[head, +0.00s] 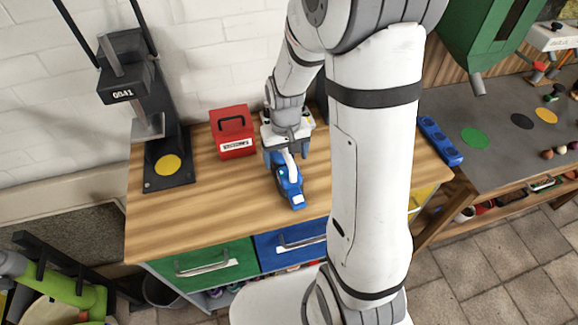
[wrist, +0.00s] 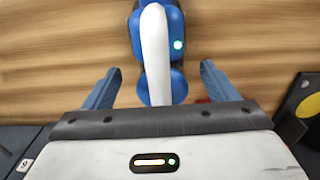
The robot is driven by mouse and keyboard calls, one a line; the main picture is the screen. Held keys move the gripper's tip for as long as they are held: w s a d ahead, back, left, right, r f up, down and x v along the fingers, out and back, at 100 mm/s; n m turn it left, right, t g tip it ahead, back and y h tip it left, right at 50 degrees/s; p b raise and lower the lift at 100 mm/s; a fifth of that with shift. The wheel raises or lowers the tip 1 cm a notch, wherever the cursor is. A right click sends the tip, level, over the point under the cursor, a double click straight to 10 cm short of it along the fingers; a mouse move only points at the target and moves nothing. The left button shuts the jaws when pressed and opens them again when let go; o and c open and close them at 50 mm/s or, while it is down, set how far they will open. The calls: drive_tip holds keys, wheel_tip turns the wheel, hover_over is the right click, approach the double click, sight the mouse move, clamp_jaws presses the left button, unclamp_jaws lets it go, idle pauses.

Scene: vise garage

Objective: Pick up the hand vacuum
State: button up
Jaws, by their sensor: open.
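The hand vacuum (head: 290,187) is blue with a white curved handle and lies on the wooden worktop. In the wrist view the hand vacuum (wrist: 153,50) extends from the top edge down between the fingers, its white handle running lengthwise. My gripper (head: 287,154) is above the vacuum's rear end, pointing down. In the wrist view my gripper (wrist: 160,85) is open, with one finger on each side of the vacuum and a visible gap to both. The vacuum's rear end is partly hidden by my gripper.
A red box (head: 233,133) stands just left of my gripper. A black press (head: 170,165) with a yellow disc is farther left. A blue rail-like object (head: 440,141) lies at the worktop's right end. The wooden worktop (head: 220,210) is clear in front and to the left.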

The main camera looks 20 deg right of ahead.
drive_tip(key=shift+f, duration=0.3)
drive_tip(key=shift+c, duration=0.2)
clamp_jaws()
idle(0.5)
